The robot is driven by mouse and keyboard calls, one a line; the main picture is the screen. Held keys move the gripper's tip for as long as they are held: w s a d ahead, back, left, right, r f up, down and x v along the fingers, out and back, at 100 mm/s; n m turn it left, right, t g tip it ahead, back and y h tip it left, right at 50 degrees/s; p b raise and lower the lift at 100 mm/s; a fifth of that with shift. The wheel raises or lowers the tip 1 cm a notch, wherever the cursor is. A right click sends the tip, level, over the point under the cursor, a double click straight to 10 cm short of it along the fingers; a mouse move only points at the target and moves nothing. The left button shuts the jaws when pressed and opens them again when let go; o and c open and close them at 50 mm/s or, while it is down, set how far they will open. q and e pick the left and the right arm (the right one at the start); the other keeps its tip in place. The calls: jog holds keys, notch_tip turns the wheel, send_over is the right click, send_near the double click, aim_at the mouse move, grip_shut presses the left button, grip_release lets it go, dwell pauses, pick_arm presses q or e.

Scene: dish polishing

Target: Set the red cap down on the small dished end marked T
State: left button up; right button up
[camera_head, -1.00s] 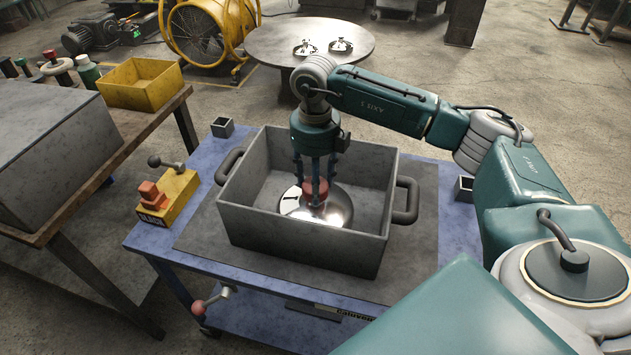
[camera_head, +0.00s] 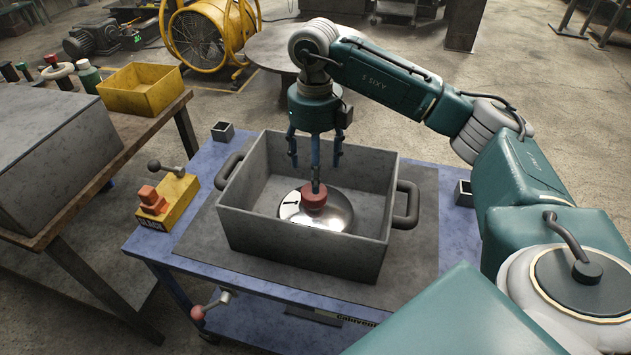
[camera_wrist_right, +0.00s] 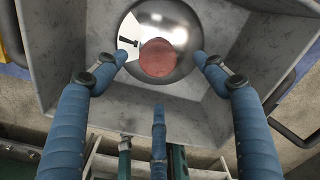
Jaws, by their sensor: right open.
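The red cap (camera_head: 314,196) rests on top of a shiny domed dished end (camera_head: 340,213) inside a grey open box. In the right wrist view the cap (camera_wrist_right: 158,60) sits near the dome's middle, beside a white patch with a black mark (camera_wrist_right: 129,41) that looks like a T on its side. My right gripper (camera_head: 315,170) is above the cap with its three fingers spread. The fingers (camera_wrist_right: 160,76) are clear of the cap in the wrist view. My left gripper is not in view.
The grey box (camera_head: 252,222) has high walls and side handles and stands on a blue cart (camera_head: 220,262). A yellow block with a red piece (camera_head: 172,203) and two small square cups (camera_head: 222,131) (camera_head: 464,192) stand around it. A workbench (camera_head: 145,120) is at the left.

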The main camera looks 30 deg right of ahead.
notch_tip(320, 180, up, 5)
dwell(0.8)
